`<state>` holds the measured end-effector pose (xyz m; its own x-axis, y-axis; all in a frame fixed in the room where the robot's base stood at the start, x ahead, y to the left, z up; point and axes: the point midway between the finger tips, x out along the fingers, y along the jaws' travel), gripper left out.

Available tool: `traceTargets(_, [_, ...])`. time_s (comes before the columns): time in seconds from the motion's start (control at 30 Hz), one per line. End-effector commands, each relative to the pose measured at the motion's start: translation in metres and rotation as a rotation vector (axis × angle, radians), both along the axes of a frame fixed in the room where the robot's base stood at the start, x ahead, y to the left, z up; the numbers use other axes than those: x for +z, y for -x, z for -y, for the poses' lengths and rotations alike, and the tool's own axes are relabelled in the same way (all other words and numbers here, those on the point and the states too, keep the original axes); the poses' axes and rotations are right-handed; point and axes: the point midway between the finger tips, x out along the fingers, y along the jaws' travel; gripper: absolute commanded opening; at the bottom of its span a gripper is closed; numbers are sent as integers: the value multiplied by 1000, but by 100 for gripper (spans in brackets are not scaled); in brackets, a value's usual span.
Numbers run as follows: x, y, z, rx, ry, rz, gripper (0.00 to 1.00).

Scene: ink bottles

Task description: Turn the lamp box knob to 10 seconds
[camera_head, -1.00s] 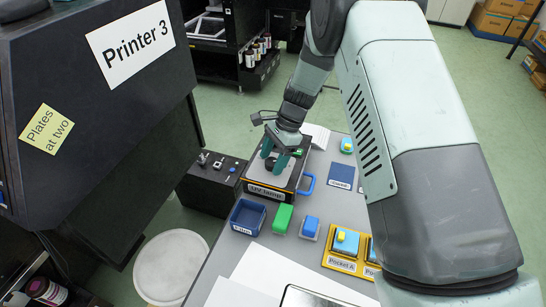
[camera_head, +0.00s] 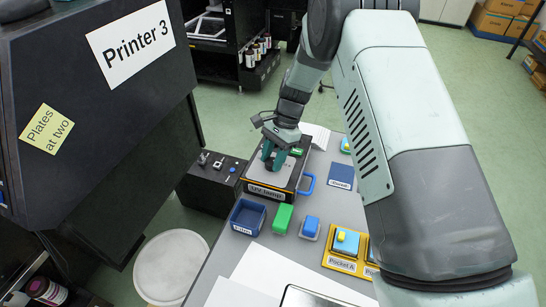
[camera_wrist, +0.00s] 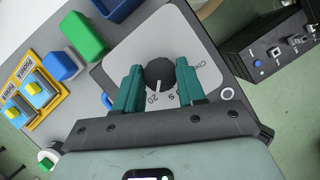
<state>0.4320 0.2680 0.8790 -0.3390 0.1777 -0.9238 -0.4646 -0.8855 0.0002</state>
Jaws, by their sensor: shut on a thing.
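The lamp box (camera_head: 262,191), labelled "UV lamp", sits at the table's far left edge. Its round black knob (camera_wrist: 159,73) shows in the wrist view on a light grey dial plate (camera_wrist: 185,40). A white pointer mark on the knob points down toward the printed "20". A "5" and part of a word starting "Che" also show; other markings are hidden by the fingers. My gripper (camera_wrist: 159,84) has one teal finger on each side of the knob and is shut on it. In the head view my gripper (camera_head: 273,162) stands over the box top and hides the knob.
A blue tray (camera_head: 248,216), a green block (camera_head: 283,218) and a blue block (camera_head: 310,227) stand in front of the box. A blue handle (camera_head: 308,184) sticks out at its right. A yellow pocket holder (camera_head: 342,263) is nearer. A black control box (camera_head: 212,180) stands left.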

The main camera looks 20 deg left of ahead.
Motion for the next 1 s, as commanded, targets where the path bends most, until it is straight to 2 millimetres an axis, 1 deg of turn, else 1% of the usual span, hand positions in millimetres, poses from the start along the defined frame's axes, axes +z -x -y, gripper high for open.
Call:
traceTargets(0.3, [0, -1, -2, 301, 0, 0, 9])
traceTargets(0.6, [0, -1, -3, 561, 1, 1, 9])
traceTargets(0.8, [0, -1, -3, 690, 0, 1, 9])
traceTargets(1.0, [1, -1, -4, 770, 1, 1, 9])
